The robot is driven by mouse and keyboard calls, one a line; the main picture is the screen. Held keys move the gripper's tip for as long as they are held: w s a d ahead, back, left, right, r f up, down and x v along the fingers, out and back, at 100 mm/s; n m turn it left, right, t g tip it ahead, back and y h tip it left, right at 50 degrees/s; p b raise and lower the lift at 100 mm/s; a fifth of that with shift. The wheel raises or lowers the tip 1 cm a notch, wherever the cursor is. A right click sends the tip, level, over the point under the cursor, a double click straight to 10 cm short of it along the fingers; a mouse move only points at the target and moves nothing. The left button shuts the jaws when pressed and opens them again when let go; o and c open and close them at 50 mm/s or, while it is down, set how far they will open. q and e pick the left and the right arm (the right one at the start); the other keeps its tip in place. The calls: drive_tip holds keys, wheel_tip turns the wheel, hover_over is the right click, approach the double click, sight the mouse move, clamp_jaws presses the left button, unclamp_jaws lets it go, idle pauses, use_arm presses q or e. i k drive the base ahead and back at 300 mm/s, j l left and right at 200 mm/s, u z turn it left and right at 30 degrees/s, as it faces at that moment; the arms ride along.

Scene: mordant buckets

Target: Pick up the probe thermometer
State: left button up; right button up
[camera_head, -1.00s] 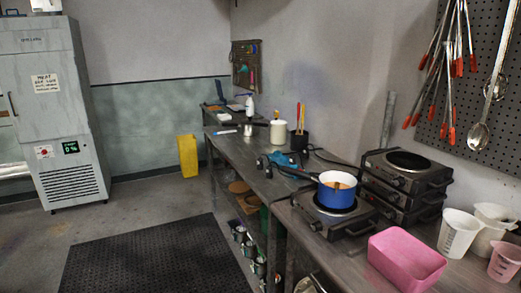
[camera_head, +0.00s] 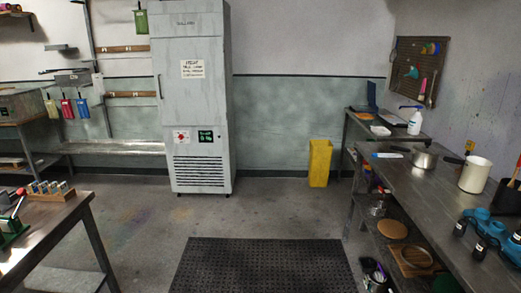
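I cannot make out a probe thermometer for certain. A small slim white and blue item (camera_head: 387,155) lies on the dark workbench (camera_head: 405,185) at the right, left of a metal saucepan (camera_head: 425,158). It is too small to tell what it is. Neither of my grippers is in view.
A white enamel pot (camera_head: 475,174) and blue tools (camera_head: 482,222) stand on the workbench. A grey cabinet (camera_head: 200,100) stands at the back, with a yellow bin (camera_head: 319,163) to its right. A table (camera_head: 50,225) is at left. A black mat (camera_head: 265,265) covers clear floor.

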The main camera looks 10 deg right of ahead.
sight(470, 145)
drive_tip(key=i+j, duration=0.15)
drive_tip(key=i, duration=1.55)
drive_tip(key=l+z, duration=0.05)
drive_tip(key=l, duration=0.05)
